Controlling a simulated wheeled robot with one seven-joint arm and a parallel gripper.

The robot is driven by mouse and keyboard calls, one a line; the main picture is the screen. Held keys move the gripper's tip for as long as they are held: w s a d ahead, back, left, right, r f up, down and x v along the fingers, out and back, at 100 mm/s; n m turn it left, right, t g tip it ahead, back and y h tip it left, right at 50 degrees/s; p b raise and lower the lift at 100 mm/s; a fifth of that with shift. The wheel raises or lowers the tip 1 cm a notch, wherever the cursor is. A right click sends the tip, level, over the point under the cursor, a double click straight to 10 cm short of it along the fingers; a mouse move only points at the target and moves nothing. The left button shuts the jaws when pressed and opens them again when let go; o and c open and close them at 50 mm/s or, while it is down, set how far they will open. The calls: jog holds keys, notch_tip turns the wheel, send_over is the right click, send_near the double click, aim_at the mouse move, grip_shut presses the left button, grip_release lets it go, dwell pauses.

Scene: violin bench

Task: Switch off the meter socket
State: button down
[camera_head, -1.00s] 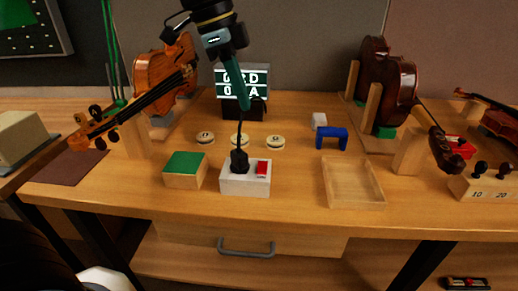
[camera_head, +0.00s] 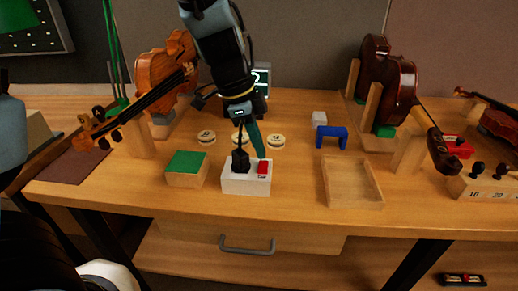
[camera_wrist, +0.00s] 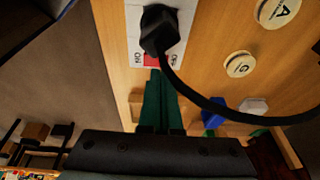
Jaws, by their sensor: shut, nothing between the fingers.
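The meter socket (camera_head: 245,181) is a white block on the bench, with a black plug (camera_head: 240,161) in its left part and a red switch (camera_head: 264,168) on its right. In the wrist view the socket (camera_wrist: 134,14) shows at the top, with the plug (camera_wrist: 158,28) and its cable, and the red switch (camera_wrist: 151,61) between two dark labels. My gripper (camera_head: 262,156) is shut and empty, its green fingers pointing down at the switch. In the wrist view the fingertips (camera_wrist: 155,73) are right at the switch's edge; I cannot tell whether they touch. The fingers partly hide the switch.
A green-topped wooden block (camera_head: 186,168) stands just left of the socket. Round labelled discs (camera_head: 276,140) lie behind it. A blue bridge-shaped piece (camera_head: 331,136) and an empty wooden tray (camera_head: 352,183) are to the right. The meter display (camera_head: 261,79) is mostly behind my arm.

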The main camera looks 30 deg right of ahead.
jog(key=shift+w+f, duration=0.1)
jog(key=shift+f, duration=0.85)
